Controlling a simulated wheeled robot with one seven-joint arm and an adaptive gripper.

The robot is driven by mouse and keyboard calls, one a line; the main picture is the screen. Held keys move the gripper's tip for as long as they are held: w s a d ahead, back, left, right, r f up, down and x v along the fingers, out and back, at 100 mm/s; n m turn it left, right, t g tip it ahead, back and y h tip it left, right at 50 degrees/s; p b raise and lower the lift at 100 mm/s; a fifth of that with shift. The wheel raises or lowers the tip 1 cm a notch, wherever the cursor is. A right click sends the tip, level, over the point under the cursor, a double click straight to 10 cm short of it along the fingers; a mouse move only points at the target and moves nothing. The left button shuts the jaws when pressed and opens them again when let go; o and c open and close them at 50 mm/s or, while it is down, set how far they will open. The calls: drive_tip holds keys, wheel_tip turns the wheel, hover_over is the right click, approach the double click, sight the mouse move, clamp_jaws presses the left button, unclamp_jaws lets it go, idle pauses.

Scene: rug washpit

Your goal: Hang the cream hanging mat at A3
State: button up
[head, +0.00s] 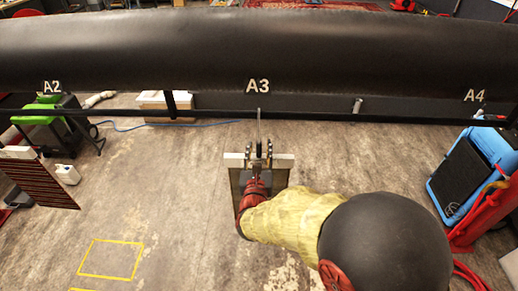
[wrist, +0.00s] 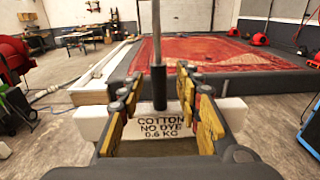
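In the head view the mat (head: 281,178) hangs below a pale crossbar (head: 233,160) under the A3 label (head: 258,86). My gripper (head: 258,152) is at the middle of the crossbar. In the wrist view the pale crossbar (wrist: 90,122) reads "COTTON NO DYE 0.6 KG", and my yellow-padded fingers (wrist: 160,100) close around its middle. A grey stem (wrist: 157,50) with a black lower end rises between the fingers. In the head view the stem's top overlaps the black rail (head: 215,115); I cannot tell whether it is hooked there. Most of the mat is hidden by my arm.
A metal peg (head: 357,105) sits on the rail right of A3. A blue machine (head: 470,170) stands at the right near A4 (head: 474,95).

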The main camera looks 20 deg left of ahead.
drive_tip(key=v, duration=1.2)
drive_tip(key=shift+a, duration=0.1)
